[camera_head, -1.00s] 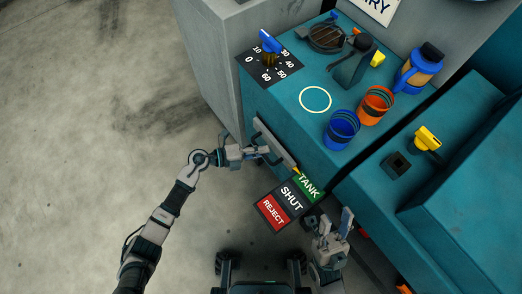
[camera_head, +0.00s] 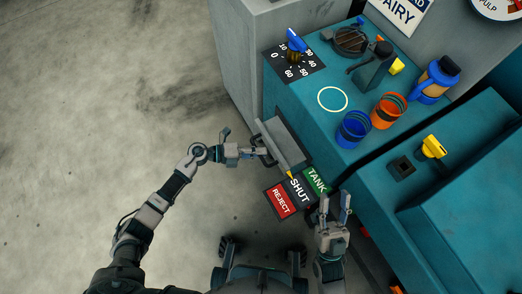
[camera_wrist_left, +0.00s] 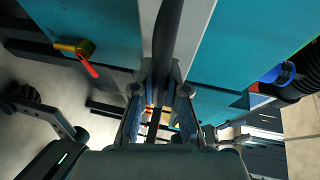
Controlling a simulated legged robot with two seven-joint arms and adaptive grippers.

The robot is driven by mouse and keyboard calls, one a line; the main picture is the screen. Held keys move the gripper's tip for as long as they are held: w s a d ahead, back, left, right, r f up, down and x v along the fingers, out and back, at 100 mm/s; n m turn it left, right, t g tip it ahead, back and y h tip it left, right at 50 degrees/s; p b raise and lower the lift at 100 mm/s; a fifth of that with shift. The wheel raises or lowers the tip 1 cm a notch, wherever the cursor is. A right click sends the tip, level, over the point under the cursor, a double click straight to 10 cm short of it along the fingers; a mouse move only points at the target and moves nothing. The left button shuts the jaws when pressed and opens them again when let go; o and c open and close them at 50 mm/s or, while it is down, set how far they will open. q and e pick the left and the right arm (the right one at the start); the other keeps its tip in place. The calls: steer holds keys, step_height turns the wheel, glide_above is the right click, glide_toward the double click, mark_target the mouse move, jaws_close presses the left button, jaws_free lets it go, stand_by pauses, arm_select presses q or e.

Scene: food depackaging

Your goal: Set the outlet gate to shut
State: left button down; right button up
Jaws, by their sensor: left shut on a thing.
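The outlet gate (camera_head: 284,143) is a grey plate on the teal machine's front with a dark handle along its near-left side. Its yellow pointer (camera_head: 289,175) stands at the black SHUT label (camera_head: 299,190), between the green TANK label (camera_head: 317,180) and the red REJECT label (camera_head: 281,202). My left gripper (camera_head: 262,152) is shut on the gate's handle. In the left wrist view the dark handle bar (camera_wrist_left: 167,35) runs between the left gripper's fingers (camera_wrist_left: 160,110). My right gripper (camera_head: 335,207) is empty, its fingers apart, just right of the labels.
On the teal top are a blue-knobbed dial (camera_head: 296,46), a blue cup (camera_head: 353,129), an orange cup (camera_head: 388,110) and a blue jug (camera_head: 435,80). A yellow-handled part (camera_head: 433,147) is on the right block. The floor (camera_head: 110,90) at left is clear.

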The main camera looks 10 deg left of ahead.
arm_select(q)
steer(key=c, duration=1.4)
jaws_free()
steer(key=shift+s+f, duration=0.15)
steer(key=shift+f, duration=0.1)
steer(key=shift+c, duration=0.2)
steer(key=shift+o, duration=1.3)
steer(key=shift+r, duration=0.1)
steer(key=shift+a, duration=0.2)
steer(key=v, duration=1.1)
steer(key=shift+a, duration=0.25)
